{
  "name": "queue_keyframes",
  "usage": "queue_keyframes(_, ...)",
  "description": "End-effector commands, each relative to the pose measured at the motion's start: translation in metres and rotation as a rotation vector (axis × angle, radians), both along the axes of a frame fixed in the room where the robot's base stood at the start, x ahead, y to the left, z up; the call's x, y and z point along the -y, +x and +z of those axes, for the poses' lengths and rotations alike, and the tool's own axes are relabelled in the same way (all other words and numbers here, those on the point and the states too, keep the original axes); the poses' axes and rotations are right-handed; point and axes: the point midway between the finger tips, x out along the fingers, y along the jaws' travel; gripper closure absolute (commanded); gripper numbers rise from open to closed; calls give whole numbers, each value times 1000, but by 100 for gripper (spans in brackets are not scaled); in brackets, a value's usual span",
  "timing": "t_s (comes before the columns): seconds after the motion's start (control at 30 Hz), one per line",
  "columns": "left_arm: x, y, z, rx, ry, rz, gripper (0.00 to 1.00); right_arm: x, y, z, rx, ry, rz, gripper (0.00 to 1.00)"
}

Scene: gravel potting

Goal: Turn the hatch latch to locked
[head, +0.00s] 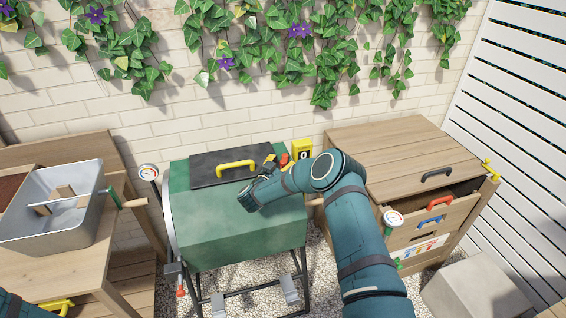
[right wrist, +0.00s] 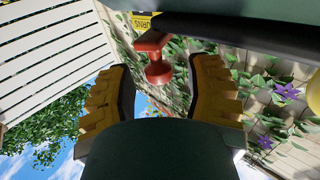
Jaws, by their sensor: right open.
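The green tumbler (head: 250,230) has a dark hatch (head: 205,174) on top with a yellow handle (head: 236,168). The red hatch latch (head: 284,160) is at the hatch's right side, partly hidden by my right arm. In the right wrist view, the red latch (right wrist: 158,72) has a bar and a rounded knob, and lies between the fingertips. My right gripper (head: 269,163) is beside the latch, its yellow and black fingers open; in the wrist view a gap shows on both sides of the knob. I cannot tell the latch's setting.
A yellow counter (head: 303,150) reading 0 stands behind the latch. A wooden bench with a grey tray (head: 60,235) is at left, a wooden cabinet (head: 400,155) with a partly open drawer at right. Dial gauges (head: 148,172) flank the tumbler. A brick wall with ivy is behind.

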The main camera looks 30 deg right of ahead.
Motion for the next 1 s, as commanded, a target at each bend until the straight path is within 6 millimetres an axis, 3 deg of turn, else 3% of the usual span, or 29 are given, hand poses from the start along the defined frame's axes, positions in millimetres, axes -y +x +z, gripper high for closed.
queue_keyframes(0.53, 0, 0, 0, 0, 0, 0, 100, -85, -50, 1, -1, -1, 4, 48)
queue_keyframes(0.73, 0, 0, 0, 0, 0, 0, 100, -96, -58, 0, 0, 0, 1, 48)
queue_keyframes(1.0, 0, 0, 0, 0, 0, 0, 100, -97, -59, 0, 0, 0, 0, 48)
